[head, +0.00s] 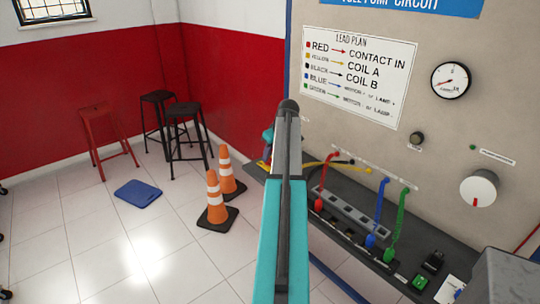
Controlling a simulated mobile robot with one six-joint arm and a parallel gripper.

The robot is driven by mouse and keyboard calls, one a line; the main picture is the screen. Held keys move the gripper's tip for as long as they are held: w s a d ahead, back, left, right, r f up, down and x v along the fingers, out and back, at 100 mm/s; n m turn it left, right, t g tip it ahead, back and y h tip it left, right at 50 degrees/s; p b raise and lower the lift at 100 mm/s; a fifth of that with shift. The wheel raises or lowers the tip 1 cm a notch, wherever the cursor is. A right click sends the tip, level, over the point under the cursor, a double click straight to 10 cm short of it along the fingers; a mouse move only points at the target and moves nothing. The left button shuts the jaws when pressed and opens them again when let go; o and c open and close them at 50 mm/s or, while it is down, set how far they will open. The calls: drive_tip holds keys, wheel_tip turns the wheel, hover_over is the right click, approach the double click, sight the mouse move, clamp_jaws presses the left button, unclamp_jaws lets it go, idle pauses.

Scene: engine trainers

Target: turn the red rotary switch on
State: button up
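A round white knob (478,188) with a red mark at its lower edge sits on the right of the beige panel. The mark points down. No wholly red rotary switch shows, and I cannot tell for certain that this knob is the one named. My teal and grey arm rises through the middle of the view, well to the left of the knob. My gripper's fingers do not show; the end of my arm is hidden behind its own link.
A dial gauge (451,80) and a small dark knob (417,139) are on the panel (440,30). Coloured leads plug into a grey terminal strip (350,215) on the dark shelf below. A green button (420,281) is on the shelf. Orange cones (215,198) and stools (105,135) stand left.

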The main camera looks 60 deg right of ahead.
drive_tip(key=shift+w+f, duration=0.1)
drive_tip(key=shift+f, duration=0.25)
clamp_jaws()
drive_tip(key=shift+m, duration=0.4)
drive_tip(key=m+g+h, duration=0.1)
drive_tip(key=m, duration=0.2)
drive_tip(key=shift+w+a, duration=0.1)
drive_tip(key=shift+a, duration=0.05)
drive_tip(key=m+h, duration=0.1)
drive_tip(key=m, duration=0.1)
drive_tip(key=m+g, duration=0.1)
drive_tip(key=m, duration=0.2)
drive_tip(key=shift+w+h, duration=0.2)
drive_tip(key=shift+h, duration=0.2)
drive_tip(key=m+g, duration=0.2)
drive_tip(key=m, duration=0.3)
drive_tip(key=shift+w, duration=0.2)
drive_tip(key=shift+w+m+g+b, duration=0.1)
drive_tip(key=shift+m+g+b, duration=0.6)
drive_tip(key=shift+m, duration=1.3)
drive_tip(key=shift+r, duration=0.1)
